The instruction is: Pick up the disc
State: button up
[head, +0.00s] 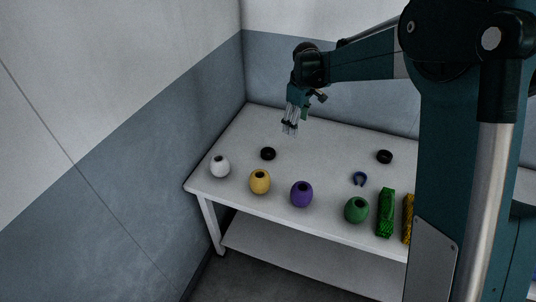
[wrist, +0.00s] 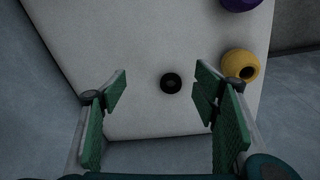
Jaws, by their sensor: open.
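Two black discs lie on the white table (head: 310,150). One disc (head: 268,153) is at the left, behind the white and yellow round floats. The other disc (head: 384,157) is farther right, behind the blue shackle. My gripper (head: 290,128) hangs above the table, apart from everything, up and to the right of the left disc. In the wrist view my gripper (wrist: 160,92) is open and empty, with green pads wide apart. A black disc with a dark centre (wrist: 171,83) shows between the fingers, some way below them on the table.
Along the front stand a white float (head: 220,166), a yellow float (head: 260,181), a purple float (head: 301,194) and a green float (head: 356,210). A blue shackle (head: 359,178), green net bundle (head: 385,213) and yellow net bundle (head: 407,218) lie right. Walls close the back and left.

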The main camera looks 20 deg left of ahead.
aim_at(268, 149)
jog(key=w+a+f+n+g, duration=0.1)
jog(key=a+f+n, duration=0.2)
jog(key=a+f, duration=1)
jog(key=shift+w+f+h, duration=0.2)
jog(key=shift+w+h, duration=0.05)
jog(key=shift+h, duration=0.05)
jog(key=shift+f, duration=0.1)
jog(key=shift+f, duration=1.2)
jog(key=shift+f, duration=0.15)
jog(key=shift+a+f, duration=0.1)
jog(key=shift+f, duration=2.35)
jog(key=c, duration=1)
